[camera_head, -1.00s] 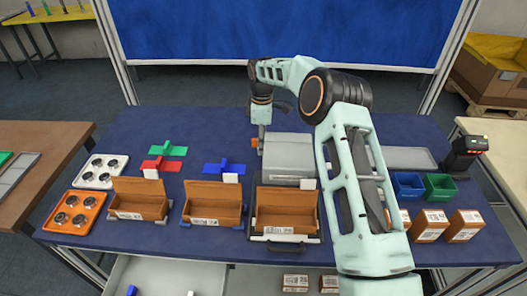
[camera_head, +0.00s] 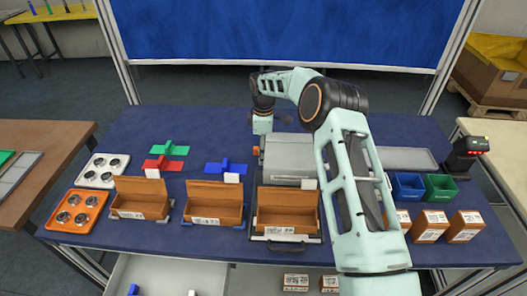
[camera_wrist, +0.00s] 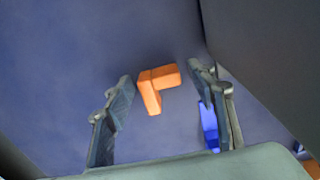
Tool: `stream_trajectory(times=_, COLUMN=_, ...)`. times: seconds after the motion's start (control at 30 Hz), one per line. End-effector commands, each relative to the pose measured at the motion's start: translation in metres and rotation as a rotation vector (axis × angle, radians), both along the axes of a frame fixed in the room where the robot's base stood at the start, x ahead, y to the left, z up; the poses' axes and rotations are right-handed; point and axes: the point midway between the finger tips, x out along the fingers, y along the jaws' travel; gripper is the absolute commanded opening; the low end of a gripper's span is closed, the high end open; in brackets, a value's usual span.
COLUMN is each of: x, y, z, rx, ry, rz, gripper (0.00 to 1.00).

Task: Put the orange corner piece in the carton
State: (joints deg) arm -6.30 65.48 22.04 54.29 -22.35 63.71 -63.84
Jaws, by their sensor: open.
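The orange corner piece (camera_wrist: 151,88) is L-shaped and lies on the blue table surface. In the wrist view it appears between the tips of my open gripper (camera_wrist: 160,75), with space on both sides, and the fingers do not touch it. In the head view only a small orange part (camera_head: 256,152) shows, left of the grey box. My gripper (camera_head: 262,132) is behind it there, its fingers hard to make out. Three open brown cartons stand in a row at the front: left (camera_head: 140,202), middle (camera_head: 214,206) and right (camera_head: 287,213).
The grey box (camera_head: 290,158) stands close on the right. A blue piece (camera_head: 226,167), a red one (camera_head: 161,164) and a green one (camera_head: 169,149) lie to the left. Blue (camera_head: 408,187) and green (camera_head: 440,189) bins and a scanner (camera_head: 468,155) stand on the right.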

Motion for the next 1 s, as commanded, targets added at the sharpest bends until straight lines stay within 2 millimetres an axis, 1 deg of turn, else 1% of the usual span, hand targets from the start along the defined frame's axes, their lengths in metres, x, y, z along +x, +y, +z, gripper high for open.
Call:
stream_trajectory(times=0.13, x=0.0, y=0.0, z=0.001, rx=0.0, ry=0.0, rz=0.0, gripper=0.51)
stream_trajectory(times=0.27, x=0.001, y=0.0, z=0.01, rx=0.001, ry=-0.003, rz=0.0, gripper=0.51)
stream_trajectory(times=0.37, x=0.001, y=0.0, z=0.027, rx=0.0, ry=-0.005, rz=0.0, gripper=0.51)
stream_trajectory(times=0.6, x=0.001, y=0.0, z=0.08, rx=0.001, ry=-0.005, rz=0.0, gripper=0.51)
stream_trajectory(times=0.7, x=0.001, y=0.0, z=0.098, rx=0.001, ry=-0.004, rz=0.0, gripper=0.51)
stream_trajectory(times=0.83, x=0.0, y=0.0, z=0.114, rx=0.0, ry=-0.001, rz=0.0, gripper=0.51)
stream_trajectory(times=0.87, x=0.0, y=0.0, z=0.117, rx=0.001, ry=-0.001, rz=0.0, gripper=0.5)
stream_trajectory(times=0.9, x=0.001, y=0.0, z=0.119, rx=0.001, ry=-0.001, rz=-0.001, gripper=0.46)
stream_trajectory(times=1.0, x=0.003, y=0.004, z=0.115, rx=-0.001, ry=0.001, rz=-0.002, gripper=0.35)
